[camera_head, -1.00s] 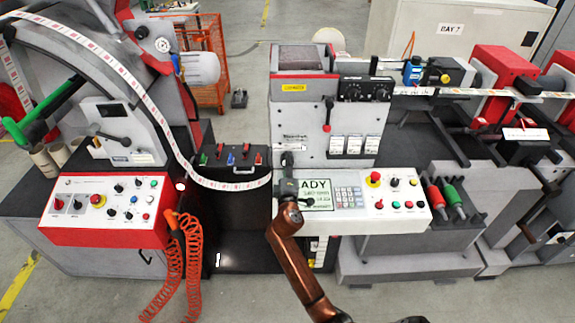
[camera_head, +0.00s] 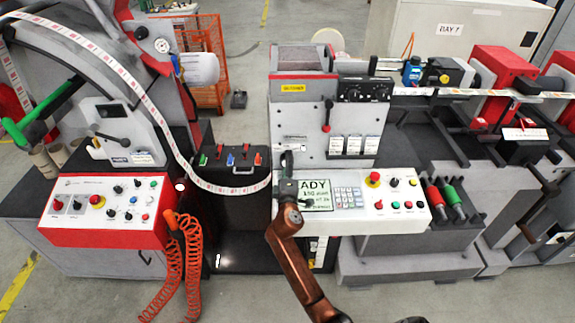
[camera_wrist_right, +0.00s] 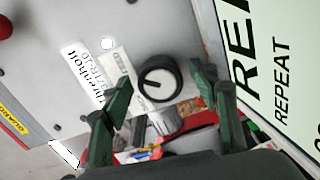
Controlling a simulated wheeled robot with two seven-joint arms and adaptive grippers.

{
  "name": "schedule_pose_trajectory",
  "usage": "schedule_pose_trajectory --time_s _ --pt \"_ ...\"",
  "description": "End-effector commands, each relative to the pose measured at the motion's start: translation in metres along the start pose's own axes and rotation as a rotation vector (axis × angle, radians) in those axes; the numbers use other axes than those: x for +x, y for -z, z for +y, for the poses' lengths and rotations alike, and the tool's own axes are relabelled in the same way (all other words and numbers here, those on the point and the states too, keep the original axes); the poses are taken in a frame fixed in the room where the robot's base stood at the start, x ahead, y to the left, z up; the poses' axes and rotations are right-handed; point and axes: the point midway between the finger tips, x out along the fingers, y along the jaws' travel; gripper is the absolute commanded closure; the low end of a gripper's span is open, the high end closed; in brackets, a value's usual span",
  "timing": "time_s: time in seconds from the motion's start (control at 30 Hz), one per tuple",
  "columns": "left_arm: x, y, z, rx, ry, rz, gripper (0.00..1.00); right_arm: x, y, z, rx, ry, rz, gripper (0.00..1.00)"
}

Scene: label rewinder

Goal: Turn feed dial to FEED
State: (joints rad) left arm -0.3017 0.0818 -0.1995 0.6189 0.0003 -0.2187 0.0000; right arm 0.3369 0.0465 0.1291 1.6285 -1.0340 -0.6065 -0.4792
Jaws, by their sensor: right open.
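The feed dial (camera_wrist_right: 160,82) shows in the right wrist view as a round knob with a black rim, a pale face and a short dark mark towards its left side. A small white label strip (camera_wrist_right: 124,66) lies just left of it; its print is hard to read. My right gripper (camera_wrist_right: 172,100) is open, its green fingers apart, one to each side of the dial in the picture. I cannot tell whether they touch it. In the head view my right gripper (camera_head: 287,165) is at the front of the grey machine and hides the dial. My left gripper is not in view.
A display (camera_head: 318,194) and a white button panel (camera_head: 395,197) sit just right of my right gripper. A black box with small coloured levers (camera_head: 230,165) and a printed label web (camera_head: 228,187) are to its left. A red control panel (camera_head: 105,208) stands farther left.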

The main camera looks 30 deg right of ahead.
Motion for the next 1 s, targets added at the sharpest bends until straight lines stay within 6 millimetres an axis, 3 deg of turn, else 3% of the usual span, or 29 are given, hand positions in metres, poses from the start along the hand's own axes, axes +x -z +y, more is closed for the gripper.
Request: schedule_pose_trajectory --time_s 0.17,0.6,0.8,1.0 --pt "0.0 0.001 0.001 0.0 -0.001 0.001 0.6 -0.019 0.0 -0.001 0.001 0.001 0.001 0.46" --pt "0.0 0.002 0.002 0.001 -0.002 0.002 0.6 -0.104 -0.001 -0.002 0.001 0.003 -0.001 0.46" --pt "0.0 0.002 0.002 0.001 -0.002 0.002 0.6 -0.118 -0.001 -0.001 0.001 0.002 -0.001 0.46" --pt "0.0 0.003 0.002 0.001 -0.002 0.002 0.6 -0.12 0.0 -0.001 0.0 0.001 0.0 0.46"
